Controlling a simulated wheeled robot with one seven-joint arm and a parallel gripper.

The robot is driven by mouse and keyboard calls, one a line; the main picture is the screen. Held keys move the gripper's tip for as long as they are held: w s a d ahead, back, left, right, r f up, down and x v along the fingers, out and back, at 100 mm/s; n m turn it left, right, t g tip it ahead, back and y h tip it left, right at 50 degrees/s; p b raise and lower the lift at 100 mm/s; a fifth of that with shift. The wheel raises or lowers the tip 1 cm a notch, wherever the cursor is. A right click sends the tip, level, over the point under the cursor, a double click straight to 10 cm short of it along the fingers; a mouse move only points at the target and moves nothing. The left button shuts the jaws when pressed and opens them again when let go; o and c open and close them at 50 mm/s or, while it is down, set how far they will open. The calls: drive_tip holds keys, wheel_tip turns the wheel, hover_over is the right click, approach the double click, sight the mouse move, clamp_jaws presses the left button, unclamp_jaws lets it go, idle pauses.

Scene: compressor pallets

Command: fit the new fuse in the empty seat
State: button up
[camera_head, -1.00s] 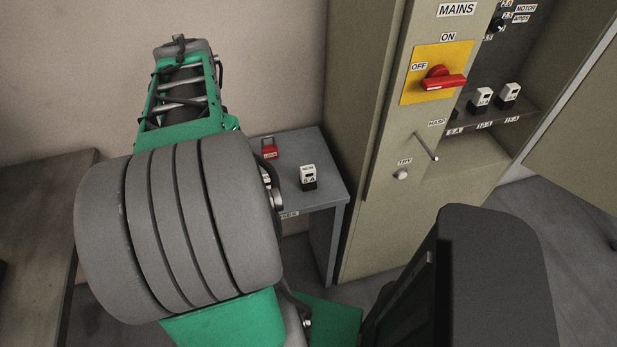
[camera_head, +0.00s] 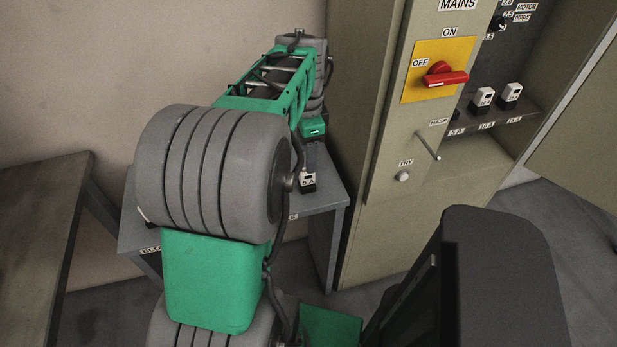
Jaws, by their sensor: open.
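The new fuse (camera_head: 308,181), a small white block with a dark base marked 5 A, stands upright on the grey side table (camera_head: 325,205). My gripper (camera_head: 310,154) points down just above and behind it, small and mostly hidden by my arm; its jaws are open, with nothing seen between them. I cannot tell whether it touches the fuse. In the cabinet, the fuse shelf (camera_head: 514,122) has labels 5 A, 10 A and 15 A. Two white fuses stand there, one (camera_head: 483,97) left and one (camera_head: 511,94) right. The 5 A place is mostly hidden by the cabinet's front edge.
The cabinet (camera_head: 385,225) stands right of the table. Its front has a red mains switch (camera_head: 445,77) on a yellow plate, a hasp rod (camera_head: 428,146) and a round TRY button (camera_head: 402,177). An open door (camera_head: 580,140) is at right. A brown table (camera_head: 40,220) is at left.

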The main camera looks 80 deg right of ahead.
wheel_tip(320, 180, down, 8)
drive_tip(key=b, duration=0.4)
drive_tip(key=shift+r, duration=0.1)
idle(1.0)
clamp_jaws()
idle(0.7)
idle(0.7)
drive_tip(key=shift+r, duration=0.15)
drive_tip(key=shift+r+p, duration=2.55)
drive_tip(key=shift+r, duration=0.3)
